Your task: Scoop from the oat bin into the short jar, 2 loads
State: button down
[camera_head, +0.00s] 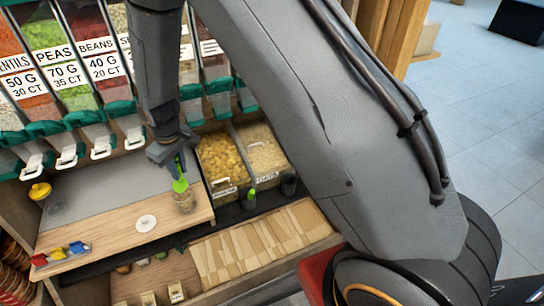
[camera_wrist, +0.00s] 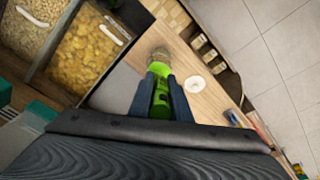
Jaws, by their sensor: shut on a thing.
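My gripper (camera_head: 172,150) is shut on a green scoop (camera_head: 180,183), which points down at a small clear jar on the wooden counter. The gripper (camera_wrist: 161,84) and the scoop (camera_wrist: 160,104) also show in the wrist view. The jar (camera_head: 185,203) has brownish contents; it also shows in the wrist view (camera_wrist: 159,54), just beyond the scoop. I cannot tell whether the scoop tip is inside the jar or above it, nor what the scoop holds. The oat bin (camera_head: 262,150), filled with pale flakes, is right of the gripper; it also shows top left in the wrist view (camera_wrist: 42,10).
A bin of yellow pieces (camera_head: 220,158) lies between the jar and the oat bin. Another green scoop (camera_head: 251,195) stands in front of the bins. A white disc (camera_head: 146,223) lies left of the jar. Labelled dispensers (camera_head: 75,65) line the back. Paper bags (camera_head: 255,240) lie below.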

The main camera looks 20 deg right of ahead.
jog(key=shift+s+d+r, duration=0.1)
jog(key=shift+s+r, duration=0.4)
jog(key=shift+r, duration=0.35)
jog(key=shift+s+a+r, duration=0.1)
jog(key=shift+s+r, duration=0.45)
jog(key=shift+r, duration=0.25)
jog(key=shift+s+d+r, duration=0.1)
jog(key=shift+s+r, duration=0.4)
jog(key=shift+r, duration=0.35)
